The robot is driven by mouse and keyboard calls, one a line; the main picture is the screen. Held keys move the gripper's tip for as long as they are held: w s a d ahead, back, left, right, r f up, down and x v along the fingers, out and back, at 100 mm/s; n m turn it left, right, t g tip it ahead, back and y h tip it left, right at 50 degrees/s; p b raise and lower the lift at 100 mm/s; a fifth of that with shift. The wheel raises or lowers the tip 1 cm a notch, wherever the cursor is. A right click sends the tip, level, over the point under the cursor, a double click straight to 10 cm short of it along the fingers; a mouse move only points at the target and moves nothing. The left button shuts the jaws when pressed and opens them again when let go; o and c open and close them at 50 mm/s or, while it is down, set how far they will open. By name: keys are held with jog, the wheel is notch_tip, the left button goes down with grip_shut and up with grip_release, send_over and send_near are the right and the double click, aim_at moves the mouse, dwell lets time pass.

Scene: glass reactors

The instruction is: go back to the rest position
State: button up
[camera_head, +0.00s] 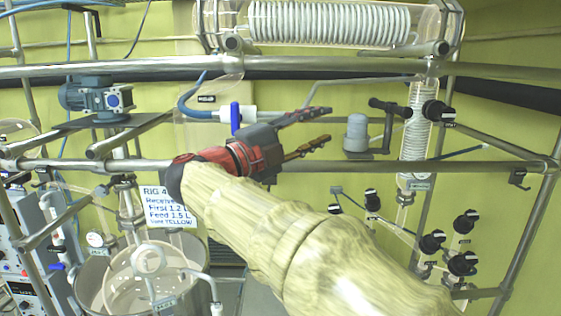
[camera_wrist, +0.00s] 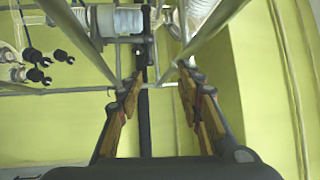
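My gripper (camera_head: 322,126) is at the middle of the head view, at the end of my pale, sleeved arm that reaches up from the lower right. Its two fingers are spread apart and point to the right. In the wrist view my gripper (camera_wrist: 158,80) shows both fingers with a clear gap and nothing between them. It looks open and empty. The arm hides part of the rig behind it.
Metal rails (camera_head: 360,167) cross the rig near my gripper. A glass condenser coil (camera_head: 330,22) lies along the top. Black-knobbed valves (camera_head: 432,242) are at the right. A glass vessel (camera_head: 150,275), a rig label (camera_head: 158,213) and a blue motor (camera_head: 97,97) are at the left.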

jog(key=w+d+f+n+t+y+b, duration=0.1)
jog(key=w+d+n+t+y+b, duration=0.2)
jog(key=w+n+t+y+b, duration=0.4)
jog(key=s+a+f+n+g+y+b, duration=0.1)
jog(key=s+f+n+y+b, duration=0.4)
jog(key=f, duration=0.5)
jog(key=s+a+f+n+g+y+b, duration=0.1)
jog(key=s+f+n+y+b, duration=0.2)
jog(key=f+n, duration=0.5)
jog(key=s+a+f+n+g+y+b, duration=0.1)
jog(key=s+f+n+y+b, duration=0.3)
jog(key=f, duration=0.7)
jog(key=s+d+f+n+g+h+b, duration=0.1)
jog(key=s+d+f+g+b, duration=0.1)
jog(key=s+f, duration=0.6)
jog(key=s+d+f+n+g+h+b, duration=0.1)
jog(key=s+d+f+g+b, duration=0.2)
jog(key=f, duration=1.3)
jog(key=s+d+f+n+g+b, duration=0.2)
jog(key=s+d+f+g, duration=0.3)
jog(key=s+f, duration=0.7)
jog(key=s+d, duration=0.1)
jog(key=d, duration=0.1)
jog(key=shift+s+d+h+b, duration=0.3)
jog(key=shift+d+h+b, duration=0.1)
